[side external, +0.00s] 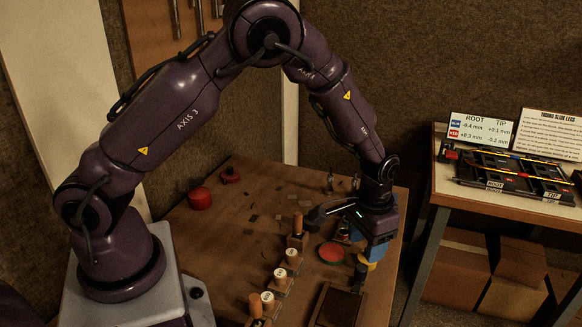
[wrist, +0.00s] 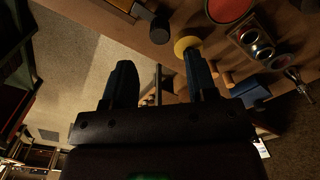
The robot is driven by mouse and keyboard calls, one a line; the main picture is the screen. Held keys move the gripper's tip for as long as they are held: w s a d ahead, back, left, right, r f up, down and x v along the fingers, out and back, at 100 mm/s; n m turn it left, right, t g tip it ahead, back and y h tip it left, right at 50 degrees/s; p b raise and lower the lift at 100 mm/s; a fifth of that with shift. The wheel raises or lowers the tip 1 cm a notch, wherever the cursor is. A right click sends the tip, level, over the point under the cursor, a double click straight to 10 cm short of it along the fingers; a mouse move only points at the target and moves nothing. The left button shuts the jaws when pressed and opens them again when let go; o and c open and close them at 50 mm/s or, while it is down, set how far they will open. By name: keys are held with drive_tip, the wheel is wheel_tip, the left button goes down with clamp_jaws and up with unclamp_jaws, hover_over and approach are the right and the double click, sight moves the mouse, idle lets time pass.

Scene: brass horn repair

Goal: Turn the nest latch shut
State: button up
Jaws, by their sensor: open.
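My gripper (side external: 364,262) points down over the right edge of the wooden workbench in the side external view. In the wrist view, its two dark fingers (wrist: 158,82) are apart, with a thin upright rod visible between them. I cannot tell whether the rod is within reach or behind. A yellow disc (wrist: 186,46) sits at the tip of the right finger; whether they touch is unclear. A dark round knob (wrist: 158,29) lies just above the gap. I cannot clearly identify the nest latch; the arm hides part of that area in the side external view.
A red disc (side external: 331,252) lies left of my gripper, near a row of wooden-handled pieces (side external: 280,280) and a dark tray (side external: 338,305). A metal block with round holes (wrist: 252,42) is at the wrist view's upper right. A side table (side external: 500,204) holds a black fixture.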

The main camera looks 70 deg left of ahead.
sight(362, 267)
drive_tip(key=s+a+r+t, duration=0.1)
drive_tip(key=s+r, duration=1.4)
drive_tip(key=r, duration=0.3)
drive_tip(key=shift+a+r+h, duration=0.35)
drive_tip(key=shift+a+h, duration=0.05)
drive_tip(key=s+a+r+t, duration=0.2)
drive_tip(key=s+r+t, duration=0.2)
drive_tip(key=s+r, duration=0.2)
drive_tip(key=shift+s+a+r+t+y, duration=0.3)
drive_tip(key=shift+s+a+r+y, duration=0.05)
drive_tip(key=shift+s+r+y, duration=0.1)
